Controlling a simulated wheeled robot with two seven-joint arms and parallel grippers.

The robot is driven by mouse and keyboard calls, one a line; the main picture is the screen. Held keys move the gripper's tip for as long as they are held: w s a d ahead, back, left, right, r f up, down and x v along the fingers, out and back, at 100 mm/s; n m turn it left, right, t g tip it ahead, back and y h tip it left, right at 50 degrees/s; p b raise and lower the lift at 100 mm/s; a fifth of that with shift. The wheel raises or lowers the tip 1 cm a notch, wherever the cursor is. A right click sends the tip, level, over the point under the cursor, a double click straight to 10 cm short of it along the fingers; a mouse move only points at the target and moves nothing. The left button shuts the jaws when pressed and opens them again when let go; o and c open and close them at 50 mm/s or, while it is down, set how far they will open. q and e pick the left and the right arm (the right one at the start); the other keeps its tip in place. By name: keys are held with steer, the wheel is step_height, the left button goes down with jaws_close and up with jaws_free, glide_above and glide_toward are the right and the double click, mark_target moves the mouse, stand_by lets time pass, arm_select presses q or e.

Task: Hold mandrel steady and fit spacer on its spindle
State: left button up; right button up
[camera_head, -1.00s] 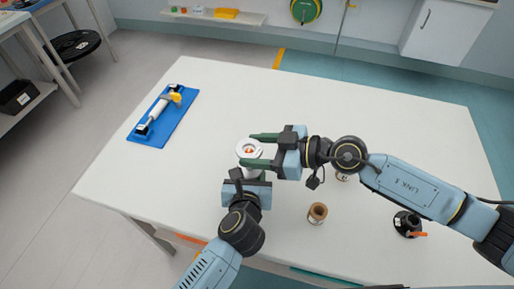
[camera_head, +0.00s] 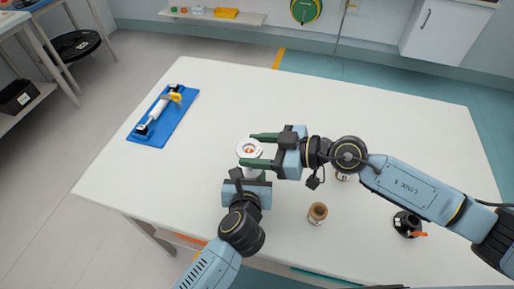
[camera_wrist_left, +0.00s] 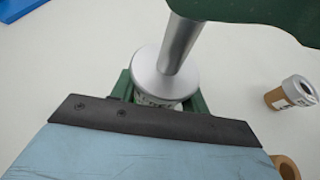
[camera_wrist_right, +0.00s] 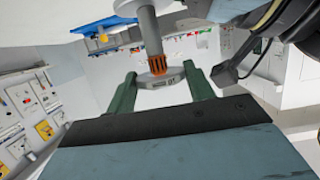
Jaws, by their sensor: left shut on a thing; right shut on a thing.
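The spacer is a pale ring (camera_head: 241,146). My right gripper (camera_head: 250,150) is shut on it, one green finger on each side. The mandrel is a silver disc-like body with a thin spindle (camera_wrist_left: 178,45) rising from it. My left gripper (camera_wrist_left: 160,95) is shut on the mandrel body, below the spacer. In the right wrist view the spindle (camera_wrist_right: 149,30) ends in an orange ribbed tip (camera_wrist_right: 158,65) at the spacer (camera_wrist_right: 168,80). Orange-red shows inside the ring's hole in the head view. I cannot tell how far the tip is in the ring.
A blue tray (camera_head: 144,137) with a white roller and a yellow part lies at the left. A brown spool (camera_head: 317,213) stands right of my left gripper. A black round object (camera_head: 404,224) with an orange part is farther right. The table's far middle is clear.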

mark_target(256, 172)
steer(key=shift+f, duration=2.65)
steer(key=o, duration=1)
steer(key=shift+o, duration=0.3)
steer(key=shift+s+f, duration=0.1)
steer(key=shift+s, duration=0.05)
steer(key=shift+s+a, duration=0.1)
steer(key=shift+s, duration=0.05)
steer(key=w+v, duration=0.1)
steer(key=v, duration=1.1)
steer(key=shift+r, duration=0.25)
arm_select(q)
steer(key=o, duration=1.2)
